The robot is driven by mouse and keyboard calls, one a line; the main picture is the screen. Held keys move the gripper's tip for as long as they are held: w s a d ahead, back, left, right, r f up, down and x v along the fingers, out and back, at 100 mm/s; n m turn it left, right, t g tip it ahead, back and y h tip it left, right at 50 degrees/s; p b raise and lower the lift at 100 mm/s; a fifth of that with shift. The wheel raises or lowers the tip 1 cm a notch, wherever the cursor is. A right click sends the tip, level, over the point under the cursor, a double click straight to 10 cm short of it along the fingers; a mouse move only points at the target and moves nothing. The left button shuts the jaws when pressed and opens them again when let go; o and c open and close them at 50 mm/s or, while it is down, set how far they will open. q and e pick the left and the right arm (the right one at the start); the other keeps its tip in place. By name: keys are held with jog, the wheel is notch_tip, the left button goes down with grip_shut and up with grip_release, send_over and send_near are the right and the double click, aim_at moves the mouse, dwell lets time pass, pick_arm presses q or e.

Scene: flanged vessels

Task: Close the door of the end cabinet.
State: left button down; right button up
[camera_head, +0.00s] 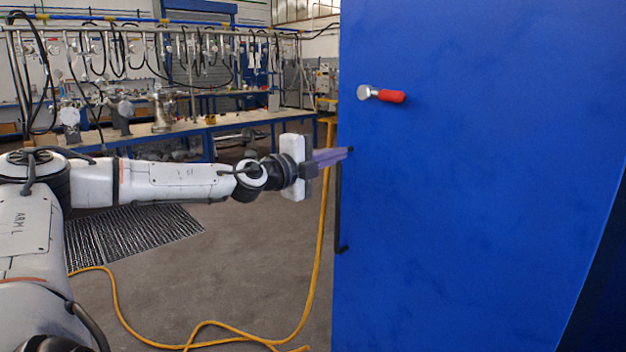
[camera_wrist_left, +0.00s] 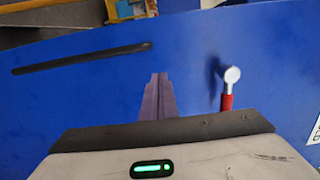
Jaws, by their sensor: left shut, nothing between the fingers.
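The blue cabinet door (camera_head: 470,200) fills the right side of the head view, its left edge upright beside my left gripper. A red-handled latch (camera_head: 385,95) with a silver knob is on the door above my gripper; it also shows in the left wrist view (camera_wrist_left: 228,95). A long black bar handle (camera_head: 340,215) runs down near the door's left edge. My left gripper (camera_head: 350,151) is shut and empty, its fingertips at the door's left edge near the top of the bar; I cannot tell whether they touch. My right gripper is not in view.
A long workbench (camera_head: 230,118) with instruments and hoses stands at the back left. A yellow hose (camera_head: 200,325) lies across the floor, with a dark grate (camera_head: 130,235) near it. The grey floor (camera_head: 260,240) left of the door is mostly open.

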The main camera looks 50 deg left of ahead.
pick_arm(q)
jog(key=s+b, duration=0.3)
jog(key=s, duration=0.3)
jog(key=shift+d, duration=0.15)
jog(key=shift+f, duration=0.1)
